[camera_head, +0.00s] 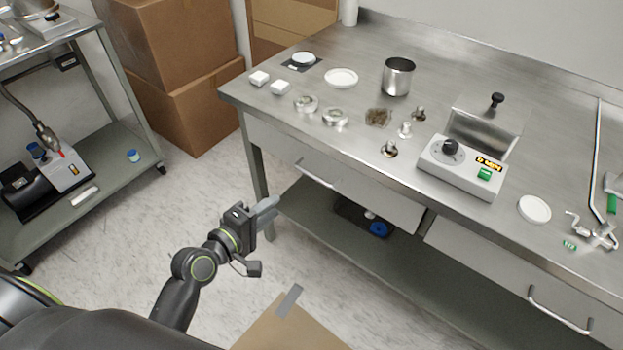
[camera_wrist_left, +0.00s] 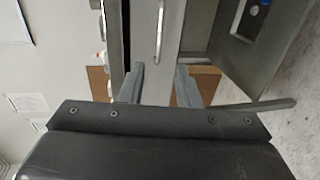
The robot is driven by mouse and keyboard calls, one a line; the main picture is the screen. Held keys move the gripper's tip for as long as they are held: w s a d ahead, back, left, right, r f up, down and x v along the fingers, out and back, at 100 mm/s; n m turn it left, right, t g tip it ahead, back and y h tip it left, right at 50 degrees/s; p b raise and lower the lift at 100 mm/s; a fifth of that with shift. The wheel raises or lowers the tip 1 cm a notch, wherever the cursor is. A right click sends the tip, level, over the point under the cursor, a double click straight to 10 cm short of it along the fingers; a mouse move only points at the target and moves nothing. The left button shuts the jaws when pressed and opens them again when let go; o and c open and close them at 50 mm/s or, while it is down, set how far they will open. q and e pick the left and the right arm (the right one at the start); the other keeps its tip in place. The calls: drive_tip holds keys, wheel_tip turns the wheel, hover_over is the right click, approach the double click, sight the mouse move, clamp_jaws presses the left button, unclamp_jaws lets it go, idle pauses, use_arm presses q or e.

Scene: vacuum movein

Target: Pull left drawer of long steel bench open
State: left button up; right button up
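The long steel bench (camera_head: 355,60) runs across the right of the head view. Its left drawer (camera_head: 355,185) has a grey front with a slim metal bar handle (camera_head: 315,173); the drawer looks shut or nearly so. My left gripper (camera_head: 268,203) is in front of and to the left of this handle, apart from it. In the left wrist view the two fingers of the left gripper (camera_wrist_left: 158,86) are spread, with nothing between them touching. The handle (camera_wrist_left: 159,30) is beyond the fingertips, roughly in line with the gap. My right gripper is not in view.
The right drawer has its own handle (camera_head: 558,312). A lower shelf (camera_head: 375,255) runs under the bench. A cart (camera_head: 100,150) stands at left and cardboard boxes (camera_head: 165,50) behind. A flat cardboard box (camera_head: 290,325) is at the bottom. Small items and a control box (camera_head: 460,168) are on the benchtop.

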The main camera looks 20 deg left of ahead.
use_arm(q)
drive_tip(key=x, duration=1.5)
drive_tip(key=shift+a, duration=0.1)
clamp_jaws()
